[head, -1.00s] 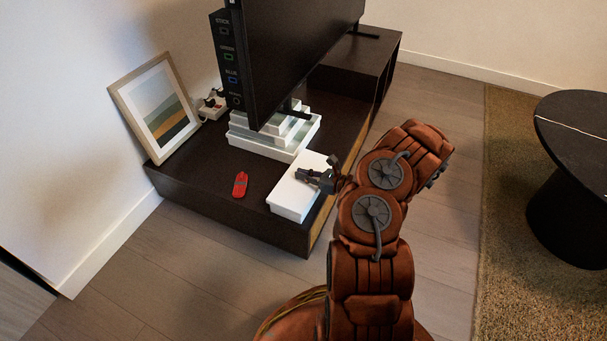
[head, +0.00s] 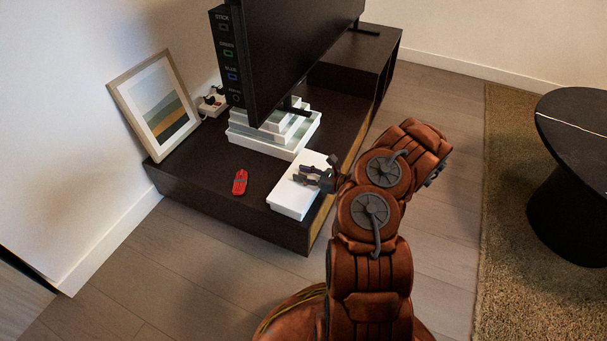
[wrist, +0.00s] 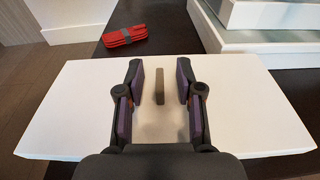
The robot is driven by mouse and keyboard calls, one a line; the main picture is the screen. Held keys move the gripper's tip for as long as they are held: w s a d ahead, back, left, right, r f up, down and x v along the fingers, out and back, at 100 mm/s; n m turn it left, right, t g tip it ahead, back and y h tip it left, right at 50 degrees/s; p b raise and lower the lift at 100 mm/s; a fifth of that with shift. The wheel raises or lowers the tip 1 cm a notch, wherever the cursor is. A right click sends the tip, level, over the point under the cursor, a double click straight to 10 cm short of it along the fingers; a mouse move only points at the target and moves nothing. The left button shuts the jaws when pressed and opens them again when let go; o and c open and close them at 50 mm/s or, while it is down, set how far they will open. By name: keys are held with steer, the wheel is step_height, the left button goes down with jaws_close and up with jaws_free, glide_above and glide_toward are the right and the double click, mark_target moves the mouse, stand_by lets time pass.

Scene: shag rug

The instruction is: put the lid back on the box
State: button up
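The white box (head: 287,203) stands near the front edge of the dark low bench. A flat white lid (wrist: 85,95) with a small brown upright handle (wrist: 160,87) lies level on top of it. The seam between lid and box is too small to judge, so I cannot tell how exactly they line up. My gripper (wrist: 158,97) is just above the lid, also seen in the head view (head: 303,174). Its two fingers are spread, one on each side of the handle, with clear gaps to it. It holds nothing.
Stacked white boxes (head: 268,146) stand behind, under the television (head: 290,55). A framed picture (head: 156,106) leans on the wall. A dark round table (head: 575,125) is at right.

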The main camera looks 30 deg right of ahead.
steer(key=v, duration=1.2)
stand_by(0.4)
